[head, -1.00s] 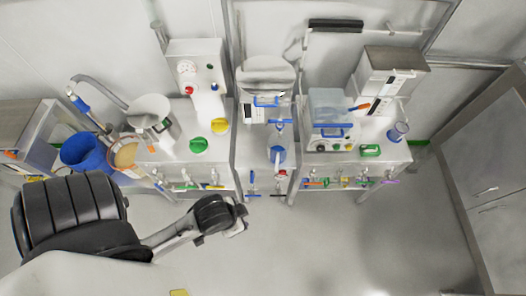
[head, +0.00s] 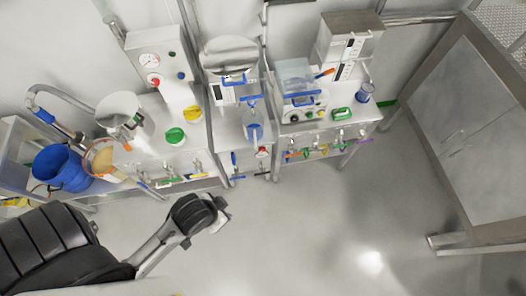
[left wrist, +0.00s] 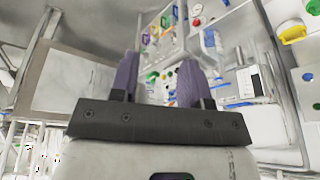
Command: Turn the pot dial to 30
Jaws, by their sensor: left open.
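I cannot tell for sure which item is the pot dial. A silver pot (head: 118,110) stands on the left bench. Behind it, a panel carries a round white gauge (head: 149,61) and a red knob (head: 154,81). A small red-and-white round fitting (head: 262,153) is on the front of the middle station. My left gripper (head: 222,216) is over the floor in front of the benches, apart from them. In the left wrist view its two purple fingers (left wrist: 158,78) are spread with nothing between them. My right gripper is not in view.
Green (head: 175,136) and yellow (head: 193,114) knobs sit on the left bench, with a blue bucket (head: 62,167) at its left. Several coloured valve handles line the bench fronts. A clear-topped machine (head: 298,88) stands right of centre. The floor (head: 310,220) is open.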

